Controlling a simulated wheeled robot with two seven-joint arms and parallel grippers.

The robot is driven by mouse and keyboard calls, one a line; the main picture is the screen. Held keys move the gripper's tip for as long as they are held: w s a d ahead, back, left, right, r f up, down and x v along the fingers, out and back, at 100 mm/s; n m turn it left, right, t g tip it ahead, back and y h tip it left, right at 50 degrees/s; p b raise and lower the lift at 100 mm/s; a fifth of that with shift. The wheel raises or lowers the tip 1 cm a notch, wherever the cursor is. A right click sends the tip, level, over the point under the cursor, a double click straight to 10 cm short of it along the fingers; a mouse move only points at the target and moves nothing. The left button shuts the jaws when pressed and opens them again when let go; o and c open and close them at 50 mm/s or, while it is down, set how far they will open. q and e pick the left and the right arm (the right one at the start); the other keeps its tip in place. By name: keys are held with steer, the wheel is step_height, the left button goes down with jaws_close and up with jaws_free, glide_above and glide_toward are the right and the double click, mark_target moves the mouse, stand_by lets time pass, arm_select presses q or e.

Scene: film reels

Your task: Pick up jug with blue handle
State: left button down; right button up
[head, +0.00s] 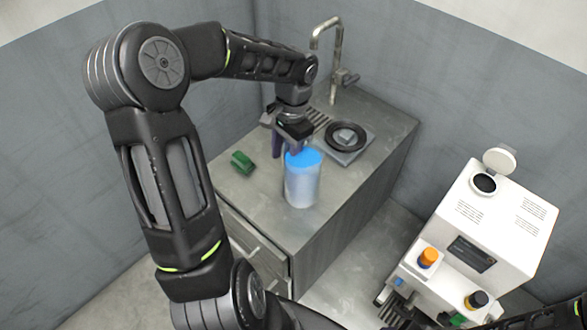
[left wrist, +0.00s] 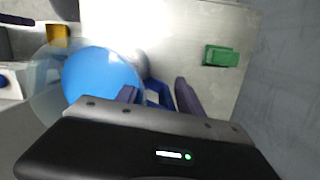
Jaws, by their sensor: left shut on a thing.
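The jug (head: 301,185) is a pale, translucent cylinder with a blue top. It stands upright on the grey counter in the head view, near its front edge. In the left wrist view its blue top (left wrist: 98,75) and part of its blue handle (left wrist: 158,93) show. My left gripper (head: 285,146) reaches down from above at the jug's far left side, with its fingers shut on the handle. In the left wrist view the fingers (left wrist: 158,95) straddle the handle, and the grip point is partly hidden. My right gripper does not show clearly in the head view.
A green block (head: 242,162) lies on the counter (head: 262,205) left of the jug. A black ring on a grey plate (head: 347,137) and a tap (head: 332,60) are behind it. A white machine (head: 490,225) stands at the right, beyond a gap.

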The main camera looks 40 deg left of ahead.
arm_select(q)
steer(key=shift+w+r, duration=0.1)
step_height(320, 180, up, 10)
steer(key=shift+b, duration=0.45)
stand_by(0.3)
stand_by(0.9)
